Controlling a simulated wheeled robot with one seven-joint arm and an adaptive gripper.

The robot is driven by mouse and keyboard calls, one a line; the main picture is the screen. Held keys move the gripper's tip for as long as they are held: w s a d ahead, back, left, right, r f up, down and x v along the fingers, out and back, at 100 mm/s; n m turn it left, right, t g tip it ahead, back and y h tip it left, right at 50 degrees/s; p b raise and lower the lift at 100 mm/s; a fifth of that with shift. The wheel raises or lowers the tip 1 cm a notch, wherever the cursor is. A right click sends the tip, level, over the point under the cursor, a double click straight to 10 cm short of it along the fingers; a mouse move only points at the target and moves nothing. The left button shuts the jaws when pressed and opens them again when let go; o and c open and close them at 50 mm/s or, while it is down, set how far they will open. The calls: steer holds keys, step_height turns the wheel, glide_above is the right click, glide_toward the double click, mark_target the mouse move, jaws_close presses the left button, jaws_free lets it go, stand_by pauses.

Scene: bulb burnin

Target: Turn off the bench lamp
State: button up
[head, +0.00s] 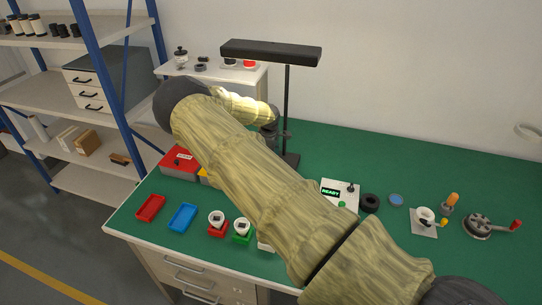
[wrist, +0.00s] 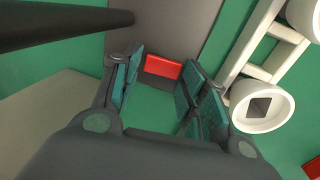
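The bench lamp has a long black head (head: 270,52) on a thin upright post (head: 287,105), with a dark base (head: 288,159) on the green bench. Its underside is hidden, but my arm below it looks brightly lit. In the wrist view a red rectangular switch (wrist: 163,67) sits on a grey plate that looks like the lamp base (wrist: 185,25). My gripper (wrist: 158,97) is open and empty, its fingers on either side of the switch in the picture. I cannot tell if they touch the plate. In the head view my gripper is partly hidden behind my arm.
The dark post (wrist: 60,25) crosses the wrist view's upper left. A white part with a ring (wrist: 262,107) lies close on the right. Red (head: 151,207) and blue (head: 183,217) trays, a READY box (head: 340,193) and a crank (head: 480,225) stand on the bench.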

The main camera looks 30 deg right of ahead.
steer(key=c, duration=0.5)
steer(key=shift+w, duration=0.1)
steer(key=shift+w+d+g+y, duration=0.1)
steer(key=shift+d+g+y, duration=0.1)
steer(key=shift+g+y, duration=0.5)
steer(key=shift+w+y+b, duration=0.1)
steer(key=shift+y+b, duration=0.3)
steer(key=shift+r, duration=0.1)
steer(key=o, duration=1)
steer(key=shift+o, duration=0.2)
